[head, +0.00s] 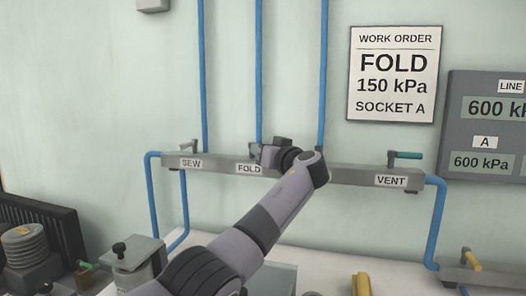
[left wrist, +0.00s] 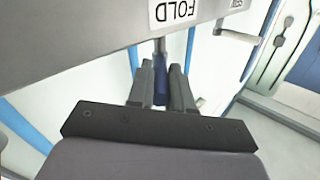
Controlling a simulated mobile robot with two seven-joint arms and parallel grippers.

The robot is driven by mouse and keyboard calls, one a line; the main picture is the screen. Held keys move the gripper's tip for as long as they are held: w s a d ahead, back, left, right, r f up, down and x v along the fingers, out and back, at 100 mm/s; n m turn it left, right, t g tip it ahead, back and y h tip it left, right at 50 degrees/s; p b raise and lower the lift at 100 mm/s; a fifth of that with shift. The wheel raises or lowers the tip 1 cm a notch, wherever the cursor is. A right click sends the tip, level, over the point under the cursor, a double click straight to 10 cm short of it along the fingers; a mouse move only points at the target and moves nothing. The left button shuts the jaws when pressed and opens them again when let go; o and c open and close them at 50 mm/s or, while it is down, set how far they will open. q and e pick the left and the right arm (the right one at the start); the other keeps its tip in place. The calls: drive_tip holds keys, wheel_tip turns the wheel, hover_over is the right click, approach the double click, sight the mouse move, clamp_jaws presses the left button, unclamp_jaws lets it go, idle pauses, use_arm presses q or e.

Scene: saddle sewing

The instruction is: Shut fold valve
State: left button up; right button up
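The fold valve sits on the grey wall manifold (head: 345,175) above the FOLD label (head: 249,169); my gripper and wrist hide most of it in the head view. My left gripper (head: 262,152) is at this valve, its arm reaching up from below. In the left wrist view, the two dark fingers (left wrist: 161,72) stand on either side of a dark blue handle (left wrist: 160,92), which fills the narrow gap between them. A grey stem (left wrist: 159,50) runs from the handle to the manifold beside the upside-down FOLD label (left wrist: 174,12). My right gripper is not in view.
The SEW valve (head: 188,147) is left on the manifold; the VENT valve's teal handle (head: 408,155) points right. Blue pipes (head: 259,70) run up the wall. A work order sign (head: 393,75) reads FOLD 150 kPa, Socket A. A gauge panel (head: 455,125) hangs right.

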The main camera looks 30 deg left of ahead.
use_arm(q)
drive_tip(key=shift+o, duration=1.4)
drive_tip(key=shift+d, duration=0.1)
drive_tip(key=shift+s+d+f+b, duration=0.1)
drive_tip(key=shift+s+d+b, duration=0.25)
drive_tip(key=shift+d, duration=0.15)
drive_tip(key=shift+b+v, duration=0.8)
drive_tip(key=shift+v, duration=2.1)
